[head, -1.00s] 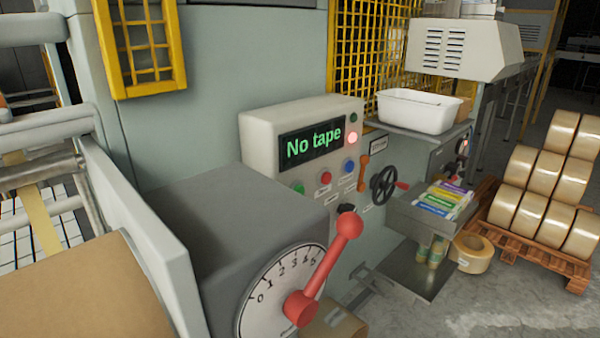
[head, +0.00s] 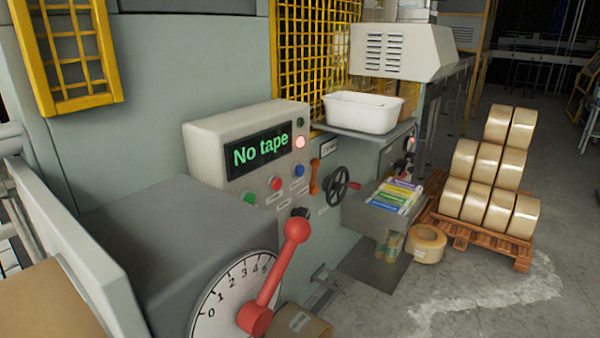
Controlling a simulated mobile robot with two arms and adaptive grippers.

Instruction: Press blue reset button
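The blue button (head: 299,170) is on the front of the grey control panel (head: 205,140), right of a red button (head: 276,184) and a green button (head: 250,198). The panel's display (head: 258,151) reads "No tape" in green letters. A red lamp (head: 300,142) glows right of the display, below a dark green lamp (head: 299,122). Nothing covers the blue button. Neither of my grippers is in the head view.
A red lever (head: 284,262) on a numbered dial (head: 212,318) stands out in front, below the panel. An orange handle (head: 315,177) and a black handwheel (head: 337,187) are right of the buttons. Tape rolls (head: 478,160) sit on a pallet (head: 460,228). Floor is open at right.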

